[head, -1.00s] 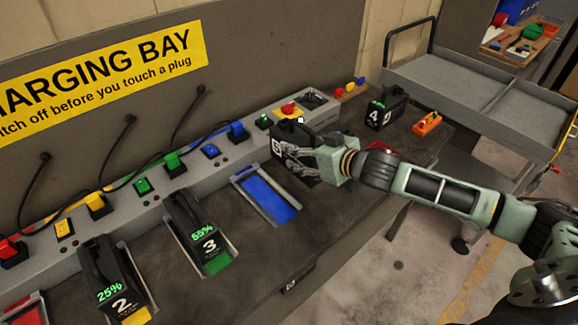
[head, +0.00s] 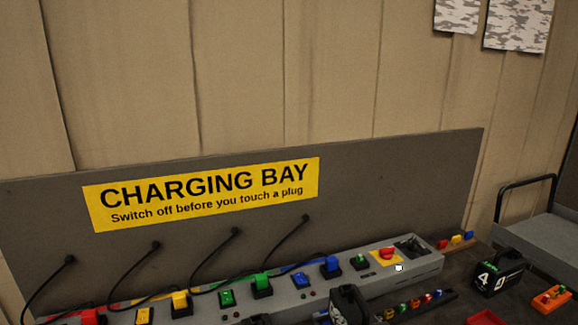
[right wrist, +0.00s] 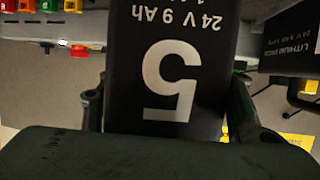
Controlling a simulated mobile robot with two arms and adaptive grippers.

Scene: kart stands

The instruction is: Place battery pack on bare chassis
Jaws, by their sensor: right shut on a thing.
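In the right wrist view a black battery pack (right wrist: 165,50) with a white 5 and "24V 9Ah" fills the middle. My right gripper (right wrist: 165,105) is shut on it, with a finger at each side. In the head view a black pack top (head: 350,305) shows at the bottom edge, probably this same pack; its lower part is cut off. My right gripper is out of the head view. Another black pack marked 4 (head: 497,272) stands on the bench at the right. The bare chassis and my left gripper are not in view.
The charging rail (head: 300,292) with coloured plugs, switches and a red stop button (head: 387,253) runs along the back panel. Cables hang from the panel. An orange tray (head: 552,298) lies at the right, near a grey cart (head: 560,240). A strip of coloured pieces (head: 415,303) lies beside the rail.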

